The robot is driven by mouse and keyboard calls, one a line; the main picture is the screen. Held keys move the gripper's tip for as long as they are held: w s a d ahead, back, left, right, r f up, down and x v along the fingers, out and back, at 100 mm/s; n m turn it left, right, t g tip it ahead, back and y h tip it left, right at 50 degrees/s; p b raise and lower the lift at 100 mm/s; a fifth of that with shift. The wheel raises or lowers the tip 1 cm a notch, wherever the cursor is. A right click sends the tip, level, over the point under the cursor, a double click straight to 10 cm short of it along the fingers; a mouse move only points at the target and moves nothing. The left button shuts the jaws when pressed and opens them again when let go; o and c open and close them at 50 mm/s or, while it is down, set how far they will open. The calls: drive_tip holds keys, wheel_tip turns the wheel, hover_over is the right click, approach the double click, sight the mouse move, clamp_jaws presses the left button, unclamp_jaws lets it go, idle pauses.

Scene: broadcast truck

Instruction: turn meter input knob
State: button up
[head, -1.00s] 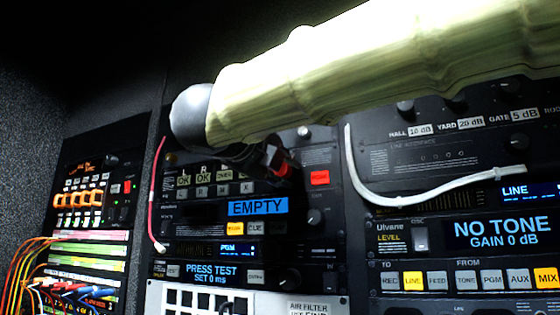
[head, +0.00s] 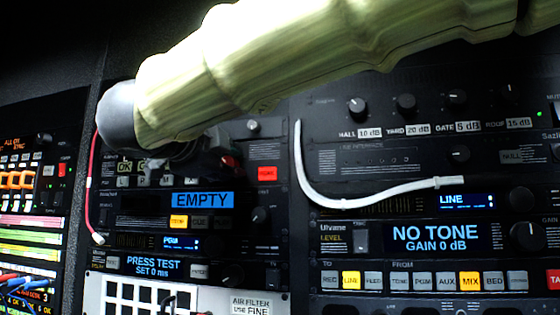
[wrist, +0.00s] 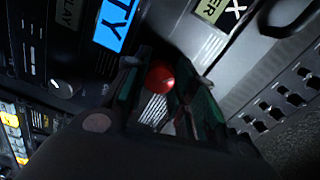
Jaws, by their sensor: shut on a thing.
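A round red knob (wrist: 160,77) sits between the fingers of my gripper (wrist: 163,88) in the wrist view. My gripper is shut on it. In the head view a small red part (head: 229,161) shows beside my dark gripper (head: 213,150), above the blue EMPTY display (head: 202,200). The arm comes in from the upper right and covers part of that rack unit. I cannot read a label naming the red knob as the meter input.
A white cable (head: 372,198) loops across the rack right of my gripper. A red cable (head: 91,184) hangs at the left. A lit red button (head: 267,173) and the NO TONE display (head: 435,235) are nearby. Coloured patch cables (head: 22,285) fill the lower left.

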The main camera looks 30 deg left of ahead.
idle(0.4)
drive_tip(key=o, duration=1.1)
drive_tip(key=shift+c, duration=0.2)
drive_tip(key=shift+s, duration=0.15)
drive_tip(key=v, duration=1.1)
drive_tip(key=shift+s+d, duration=0.2)
drive_tip(key=shift+s, duration=0.15)
